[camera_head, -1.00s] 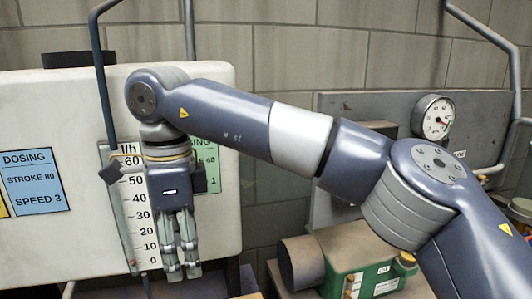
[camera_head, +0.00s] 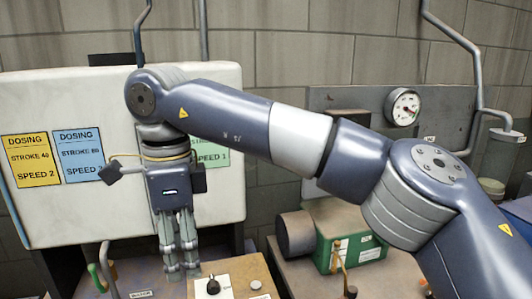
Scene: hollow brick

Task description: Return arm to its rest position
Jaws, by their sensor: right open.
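My right arm (camera_head: 297,138) reaches in from the lower right and stretches across the picture to the left. Its wrist bends down, and my right gripper (camera_head: 181,271) hangs with its fingers pointing down. The fingers are open with a narrow gap, and nothing shows between them. The gripper is in front of the white dosing tank (camera_head: 112,220), with its fingertips just left of a tan control box in the picture. My left gripper is not in view.
Yellow (camera_head: 35,160) and blue (camera_head: 78,155) dosing labels are on the tank. The tan control box (camera_head: 245,272) bears a black knob (camera_head: 213,286). A green pump (camera_head: 350,250) and a pressure gauge (camera_head: 403,107) stand behind the arm. Pipes run along the brick wall.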

